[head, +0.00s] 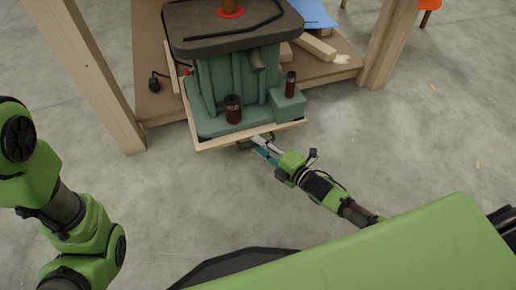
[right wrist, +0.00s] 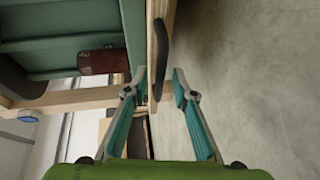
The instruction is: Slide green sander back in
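The green sander (head: 236,82) stands upright on a light wooden tray (head: 209,146) that juts out past the front of the low wooden shelf (head: 150,108). A dark handle (head: 247,144) is on the tray's front edge. My right gripper (head: 258,146) is at this edge. In the right wrist view its two teal fingers (right wrist: 158,80) are spread apart, one on each side of the tray's front board (right wrist: 153,65) and the dark handle (right wrist: 165,55). I cannot tell whether either finger touches them. My left arm shows at the left, but its gripper is out of view.
Wooden posts (head: 86,72) (head: 387,45) stand on both sides of the shelf. Wood pieces (head: 316,47) and a blue sheet (head: 312,13) lie behind the sander. A dark plug (head: 154,84) lies at the shelf's left. The concrete floor in front is clear.

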